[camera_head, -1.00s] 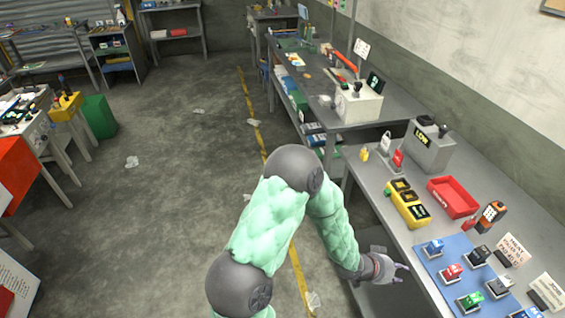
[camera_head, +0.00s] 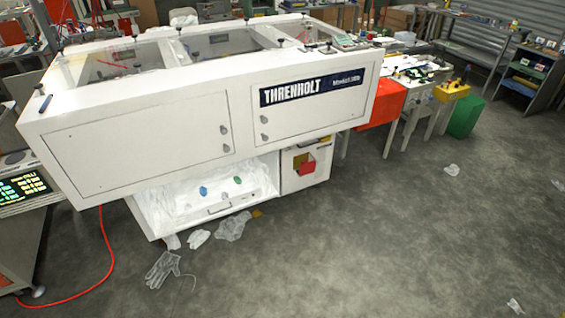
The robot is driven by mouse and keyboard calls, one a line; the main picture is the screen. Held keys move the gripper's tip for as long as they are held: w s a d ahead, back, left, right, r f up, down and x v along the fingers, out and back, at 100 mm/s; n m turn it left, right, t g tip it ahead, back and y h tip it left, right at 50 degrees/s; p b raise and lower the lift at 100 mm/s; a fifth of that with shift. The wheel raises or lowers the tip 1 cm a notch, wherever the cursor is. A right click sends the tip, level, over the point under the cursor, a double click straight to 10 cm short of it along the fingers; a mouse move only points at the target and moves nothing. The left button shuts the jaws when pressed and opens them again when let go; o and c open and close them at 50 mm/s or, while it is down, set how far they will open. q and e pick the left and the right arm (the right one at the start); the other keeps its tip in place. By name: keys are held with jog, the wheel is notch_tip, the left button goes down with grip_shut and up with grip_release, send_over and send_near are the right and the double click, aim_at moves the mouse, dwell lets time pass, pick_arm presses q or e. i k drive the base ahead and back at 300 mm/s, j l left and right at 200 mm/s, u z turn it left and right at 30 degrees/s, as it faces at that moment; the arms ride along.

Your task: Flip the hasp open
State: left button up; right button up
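No hasp can be made out for certain. A large white machine (camera_head: 60,130) with a THRENHOLT sign (camera_head: 318,86) fills the left and middle of the head view. Its front has a wide left door (camera_head: 135,150) and a right door (camera_head: 310,118), both closed. Small metal fittings sit at the left door's right edge (camera_head: 225,139) and the right door's left edge (camera_head: 264,128); they are too small to tell whether either is a hasp. Neither of my grippers is in view.
An open bin of white film (camera_head: 160,212) sits under the machine. Clear gloves and film scraps (camera_head: 163,268) lie on the floor before it. A red hose (camera_head: 107,250) runs at lower left. A green bin (camera_head: 466,117) stands beyond. The floor at right is mostly clear.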

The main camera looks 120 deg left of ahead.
aim_at(306, 168)
jog(key=u, duration=2.15)
jog(key=i+j+u, duration=0.15)
jog(key=u, duration=0.25)
jog(key=i+j+u, duration=0.1)
jog(key=u, duration=0.35)
jog(key=i+u, duration=0.2)
jog(key=u, duration=0.2)
jog(key=i+u, duration=0.2)
jog(key=u, duration=0.2)
jog(key=i+l, duration=0.25)
jog(key=i, duration=0.25)
jog(key=i+l, duration=0.25)
jog(key=i, duration=0.25)
jog(key=i+l, duration=0.3)
jog(key=i, duration=0.2)
jog(key=i+l, duration=0.25)
jog(key=i, duration=0.25)
jog(key=i+l, duration=0.25)
jog(key=i, duration=0.25)
